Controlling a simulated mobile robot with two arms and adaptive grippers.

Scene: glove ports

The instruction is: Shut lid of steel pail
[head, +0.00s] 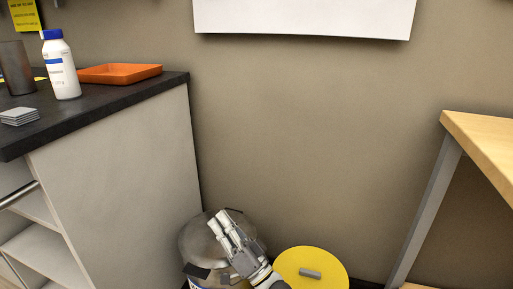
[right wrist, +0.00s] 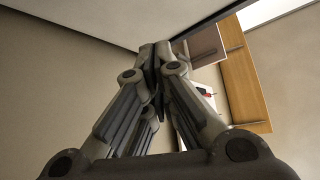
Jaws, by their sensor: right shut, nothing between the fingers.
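The steel pail stands on the floor at the bottom of the head view, between the counter and a yellow disc. Its round grey metal lid (head: 194,240) faces up, with dark clips at its edge. My right gripper (head: 223,222) lies across the lid's right part and hides some of it. Whether it touches the lid, and whether the lid sits fully down, I cannot tell. The right gripper is shut and empty; its closed fingers (right wrist: 155,60) also show in the right wrist view, where the pail does not show. My left gripper is not in view.
A yellow round lid with a grey handle (head: 322,258) is right of the pail. The dark-topped counter (head: 130,90) stands close at the left, bearing a white bottle (head: 64,70) and orange tray (head: 120,73). A wooden table (head: 485,140) is at the right. Wall is behind.

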